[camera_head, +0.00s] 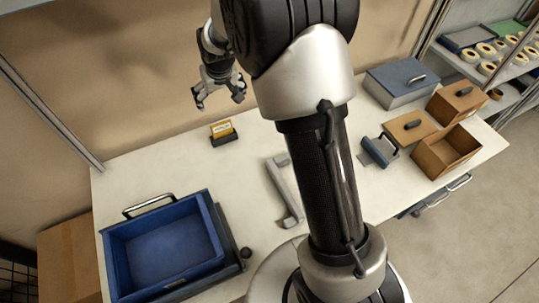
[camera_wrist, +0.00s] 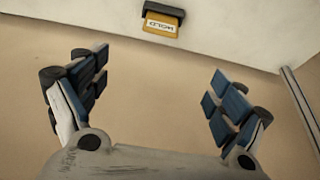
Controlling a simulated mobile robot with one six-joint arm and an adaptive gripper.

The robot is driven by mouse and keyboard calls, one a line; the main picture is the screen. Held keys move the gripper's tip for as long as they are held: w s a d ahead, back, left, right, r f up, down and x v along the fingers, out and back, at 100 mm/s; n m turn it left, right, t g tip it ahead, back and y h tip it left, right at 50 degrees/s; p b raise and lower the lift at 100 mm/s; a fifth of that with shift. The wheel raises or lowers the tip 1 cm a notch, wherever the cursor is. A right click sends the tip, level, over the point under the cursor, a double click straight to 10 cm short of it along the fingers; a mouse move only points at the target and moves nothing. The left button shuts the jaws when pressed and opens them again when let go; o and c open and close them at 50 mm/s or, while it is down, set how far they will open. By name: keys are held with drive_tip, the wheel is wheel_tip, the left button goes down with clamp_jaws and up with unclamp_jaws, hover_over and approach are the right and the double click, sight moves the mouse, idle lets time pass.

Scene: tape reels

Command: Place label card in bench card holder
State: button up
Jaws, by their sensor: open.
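The label card (camera_head: 222,129), yellow with a white printed face, stands upright in a small dark card holder (camera_head: 225,140) at the back of the white bench. In the wrist view the card (camera_wrist: 161,25) and the dark holder (camera_wrist: 164,9) show at the top, with the text upside down. My gripper (camera_head: 220,98) is open and empty. It hangs above and behind the bench's back edge, apart from the card. In the wrist view its two fingers (camera_wrist: 160,98) are spread wide with only the wall between them.
A blue tray (camera_head: 112,262) with a handle sits at the front left of the bench (camera_head: 150,170). A grey bracket-like bar (camera_head: 284,188) lies mid-bench. Wooden boxes (camera_head: 447,151) and a blue-grey case (camera_head: 400,82) stand at the right. Shelves hold tape reels (camera_head: 487,50). The bench around the holder is clear.

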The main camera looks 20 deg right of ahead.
drive_tip(key=s+r, duration=0.8)
drive_tip(key=s, duration=0.5)
drive_tip(key=s+r, duration=0.8)
drive_tip(key=s, duration=0.4)
drive_tip(key=s+f, duration=0.1)
drive_tip(key=s, duration=1.1)
drive_tip(key=shift+s+f, duration=0.2)
drive_tip(key=shift+s, duration=0.1)
